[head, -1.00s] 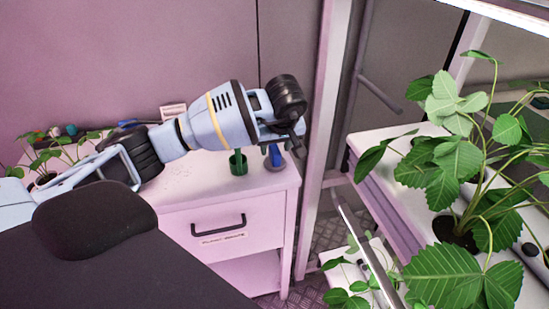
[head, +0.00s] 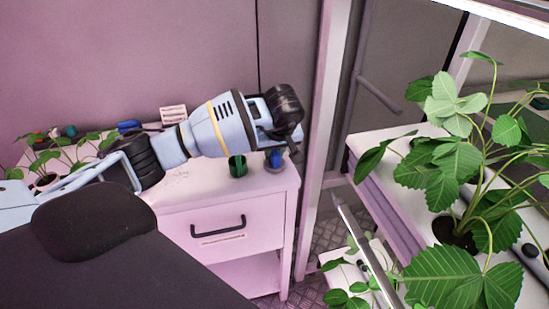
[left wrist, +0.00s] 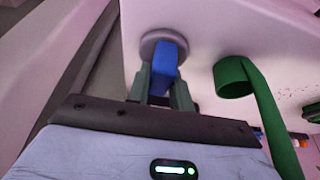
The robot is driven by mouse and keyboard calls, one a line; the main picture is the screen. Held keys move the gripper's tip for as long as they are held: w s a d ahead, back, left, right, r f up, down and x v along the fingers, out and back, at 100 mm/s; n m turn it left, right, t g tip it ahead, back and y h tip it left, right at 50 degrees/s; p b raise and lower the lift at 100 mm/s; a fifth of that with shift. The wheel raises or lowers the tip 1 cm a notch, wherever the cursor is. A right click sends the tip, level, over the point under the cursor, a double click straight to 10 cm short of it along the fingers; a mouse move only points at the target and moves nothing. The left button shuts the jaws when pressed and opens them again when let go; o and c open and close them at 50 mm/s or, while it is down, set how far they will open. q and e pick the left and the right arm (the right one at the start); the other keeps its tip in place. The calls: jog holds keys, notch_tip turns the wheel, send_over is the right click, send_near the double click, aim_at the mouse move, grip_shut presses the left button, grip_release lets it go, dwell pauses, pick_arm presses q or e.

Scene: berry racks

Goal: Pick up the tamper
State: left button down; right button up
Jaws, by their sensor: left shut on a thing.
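The tamper, with a blue handle (head: 275,157) and a round grey base (head: 275,169), stands near the right front corner of the white cabinet top. It also shows in the left wrist view (left wrist: 161,68). My left gripper (left wrist: 165,88) is shut on its blue handle, with one grey-green finger on each side. The base appears to rest on the cabinet top. In the head view the wrist hides the fingers and the top of the handle. My right gripper is not in view.
A green cup-like thing (head: 237,165) stands close to the left of the tamper; a green strip runs from it in the left wrist view. The white cabinet (head: 180,215) has a drawer with a black handle. A rack with plants (head: 455,190) stands at the right.

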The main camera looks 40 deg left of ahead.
pick_arm(q)
jog(key=shift+r, duration=0.1)
jog(key=shift+r, duration=0.5)
notch_tip(320, 180, up, 2)
jog(key=shift+r, duration=0.25)
jog(key=s+d, duration=0.2)
jog(key=s, duration=0.5)
jog(key=s+d+r, duration=0.1)
jog(key=s+d, duration=0.2)
jog(key=s, duration=0.5)
jog(key=shift+d+r, duration=0.15)
jog(key=shift+d, duration=0.15)
